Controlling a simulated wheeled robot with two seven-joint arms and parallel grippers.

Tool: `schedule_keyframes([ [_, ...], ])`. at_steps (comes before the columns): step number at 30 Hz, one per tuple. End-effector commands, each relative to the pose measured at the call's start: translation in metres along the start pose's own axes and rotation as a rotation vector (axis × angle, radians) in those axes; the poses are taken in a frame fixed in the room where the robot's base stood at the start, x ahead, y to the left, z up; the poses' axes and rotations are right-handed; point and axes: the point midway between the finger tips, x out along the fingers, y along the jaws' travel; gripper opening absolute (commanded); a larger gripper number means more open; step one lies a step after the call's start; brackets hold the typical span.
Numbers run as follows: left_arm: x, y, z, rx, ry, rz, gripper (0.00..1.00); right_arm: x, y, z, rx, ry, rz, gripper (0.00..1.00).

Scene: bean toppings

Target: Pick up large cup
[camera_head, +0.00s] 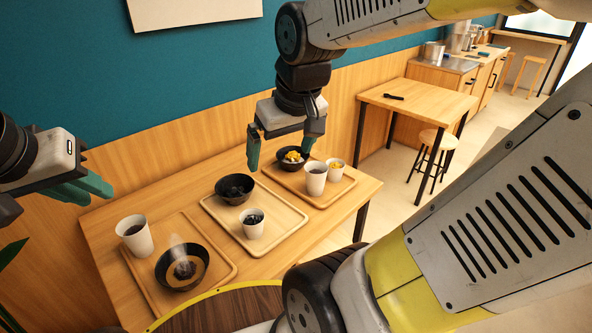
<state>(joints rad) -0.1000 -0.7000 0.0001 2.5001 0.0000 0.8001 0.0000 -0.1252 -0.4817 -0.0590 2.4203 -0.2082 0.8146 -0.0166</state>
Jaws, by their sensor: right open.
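Several white cups stand on the wooden table. A tall cup with dark contents (315,181) is on the right tray, beside a smaller cup with yellow contents (336,173). Another large cup with dark contents (136,239) stands at the left, by the left tray. A cup (253,226) is on the middle tray. My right gripper (282,157) is open, fingers down, above the back of the right tray, left of its tall cup and apart from it. My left gripper (94,190) is over the table's left end, above and left of the left cup; its jaw gap is unclear.
The right tray (327,201) also holds a black bowl with yellow topping (292,162), partly behind my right gripper. Black bowls stand on the middle tray (289,222) and left tray (148,286). A wooden wall (190,150) runs behind the table. A round stool (440,139) stands farther right.

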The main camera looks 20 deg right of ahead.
Motion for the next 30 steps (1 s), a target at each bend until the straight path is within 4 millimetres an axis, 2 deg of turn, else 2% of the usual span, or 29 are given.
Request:
schedule_keyframes([
  [5, 0.0, 0.0, 0.0, 0.0, 0.0, 0.0, 0.24, 0.03, 0.028, -0.01, -0.099, -0.111, 0.079, 1.0],
  [14, 0.0, 0.0, 0.0, 0.0, 0.0, 0.0, 0.24, 0.1, 0.097, -0.032, -0.371, -0.361, 0.271, 1.0],
  [21, 0.0, 0.0, 0.0, 0.0, 0.0, 0.0, 0.24, 0.159, 0.149, -0.049, -0.636, -0.564, 0.422, 1.0],
  [30, 0.0, 0.0, 0.0, 0.0, 0.0, 0.0, 0.24, 0.236, 0.203, -0.074, -1.028, -0.811, 0.6, 1.0],
])
